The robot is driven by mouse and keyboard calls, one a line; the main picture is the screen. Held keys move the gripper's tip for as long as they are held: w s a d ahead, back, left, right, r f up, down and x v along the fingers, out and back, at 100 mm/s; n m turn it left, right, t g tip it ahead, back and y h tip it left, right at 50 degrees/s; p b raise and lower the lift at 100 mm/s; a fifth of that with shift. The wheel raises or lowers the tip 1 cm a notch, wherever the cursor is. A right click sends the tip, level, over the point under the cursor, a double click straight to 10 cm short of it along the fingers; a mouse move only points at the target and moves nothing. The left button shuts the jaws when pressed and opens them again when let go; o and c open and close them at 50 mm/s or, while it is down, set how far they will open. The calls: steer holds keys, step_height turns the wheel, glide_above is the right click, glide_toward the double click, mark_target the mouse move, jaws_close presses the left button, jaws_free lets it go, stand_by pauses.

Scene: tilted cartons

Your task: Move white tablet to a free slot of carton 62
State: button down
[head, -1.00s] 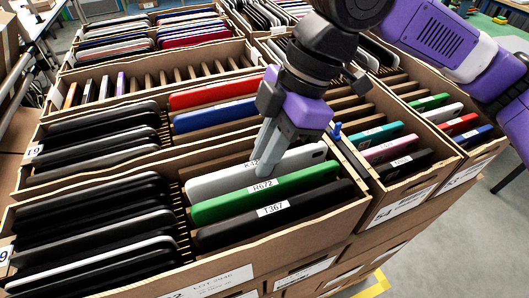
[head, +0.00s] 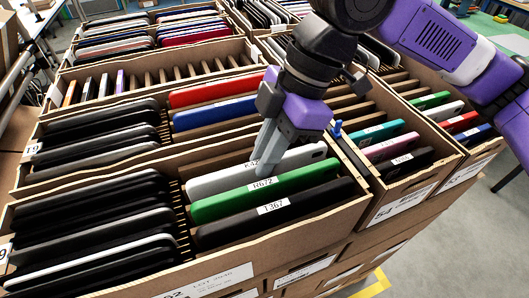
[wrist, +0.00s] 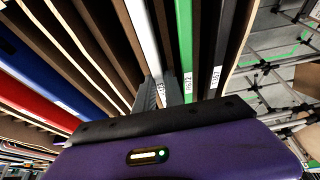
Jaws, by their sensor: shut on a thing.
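The white tablet (head: 218,182) stands on edge and tilted in the right column of the front carton (head: 290,236). The carton's label is cut off at the bottom edge, with a 2 visible. My gripper (head: 266,166) is shut on the tablet's upper edge near its label. In the wrist view, the fingertips (wrist: 162,92) straddle the white tablet (wrist: 142,35) beside its label. The tablet's lower part is hidden in the carton. A green tablet (head: 240,197) labelled R672 and a black tablet (head: 235,228) labelled T367 stand just in front of it.
Several black tablets (head: 90,228) and a white-edged one fill the left column. Behind is a carton with a red tablet (head: 215,93) and a blue tablet (head: 213,114). Carton 54 (head: 402,205), with several coloured tablets, adjoins on the right.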

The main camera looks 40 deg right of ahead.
steer(key=c, duration=1.3)
jaws_free()
steer(key=shift+c, duration=0.2)
step_height(320, 180, up, 17)
steer(key=p, duration=1.2)
steer(key=w+d+r+m+b, duration=0.1)
steer(key=w+r+b, duration=0.1)
steer(key=w, duration=0.7)
steer(key=w+d+r+b, duration=0.1)
steer(key=w+r, duration=0.3)
steer(key=w, duration=0.6)
steer(key=shift+w+d+r+m+t+b, duration=0.3)
steer(key=shift+r+m+b, duration=0.1)
steer(key=shift+b, duration=0.25)
step_height(320, 180, up, 7)
steer(key=p, duration=0.5)
steer(key=shift+f, duration=0.1)
